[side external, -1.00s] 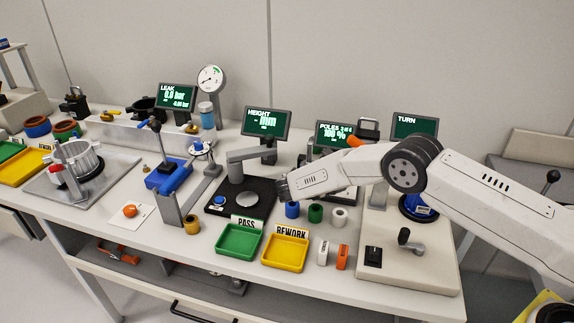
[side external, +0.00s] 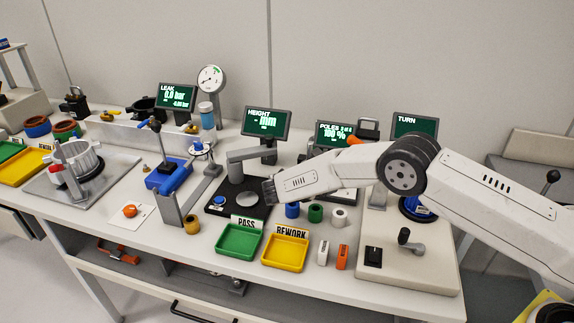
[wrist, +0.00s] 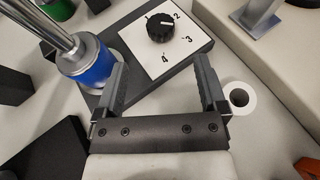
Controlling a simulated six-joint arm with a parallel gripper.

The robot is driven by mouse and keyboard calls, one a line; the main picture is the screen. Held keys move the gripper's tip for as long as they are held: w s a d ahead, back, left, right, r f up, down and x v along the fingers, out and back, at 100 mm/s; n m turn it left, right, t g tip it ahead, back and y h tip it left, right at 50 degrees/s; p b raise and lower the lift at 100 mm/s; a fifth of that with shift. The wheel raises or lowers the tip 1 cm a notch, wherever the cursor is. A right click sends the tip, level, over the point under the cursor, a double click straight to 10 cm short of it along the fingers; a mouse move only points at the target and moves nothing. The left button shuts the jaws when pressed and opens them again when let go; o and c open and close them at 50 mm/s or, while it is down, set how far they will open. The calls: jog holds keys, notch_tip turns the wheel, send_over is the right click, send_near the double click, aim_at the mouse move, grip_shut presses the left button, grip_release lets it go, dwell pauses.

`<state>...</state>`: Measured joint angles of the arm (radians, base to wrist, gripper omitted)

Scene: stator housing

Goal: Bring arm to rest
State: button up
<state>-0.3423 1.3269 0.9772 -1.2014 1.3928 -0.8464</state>
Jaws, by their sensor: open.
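My arm reaches in from the right in the side external view, over the bench. Its dark front end (side external: 270,190) hangs above the black plate of the height station (side external: 262,208); the fingers cannot be made out there. In the wrist view my gripper (wrist: 160,78) has its two dark fingers wide apart with nothing gripped between them. A blue collar (wrist: 90,63) on a metal shaft shows just left of the left finger; whether they touch I cannot tell. A white ring (wrist: 238,98) lies right of the right finger. A black dial (wrist: 161,27) on a numbered white plate is beyond the fingers.
Blue (side external: 292,210), green (side external: 315,213) and white (side external: 339,217) rings stand below my arm. A green PASS tray (side external: 226,253) and yellow REWORK tray (side external: 270,264) lie in front. A blue-based press (side external: 167,176) stands left. Screens line the back. The front bench edge has some bare room.

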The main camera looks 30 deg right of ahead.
jog(key=shift+s+d+r+m+g+y, duration=0.3)
jog(key=shift+s+d+r+m+y, duration=0.2)
jog(key=shift+s+y, duration=0.1)
jog(key=s+d+r+m+y, duration=0.1)
jog(key=s+r+m+y, duration=0.2)
jog(key=s+m, duration=0.3)
jog(key=s+d+r+m+y, duration=0.1)
jog(key=s+r+m+y, duration=0.2)
jog(key=s, duration=1.1)
jog(key=s+r+m+y, duration=0.3)
jog(key=s+m+y, duration=0.3)
jog(key=s+m, duration=0.3)
jog(key=shift+s+d+m, duration=0.4)
jog(key=shift+m, duration=0.4)
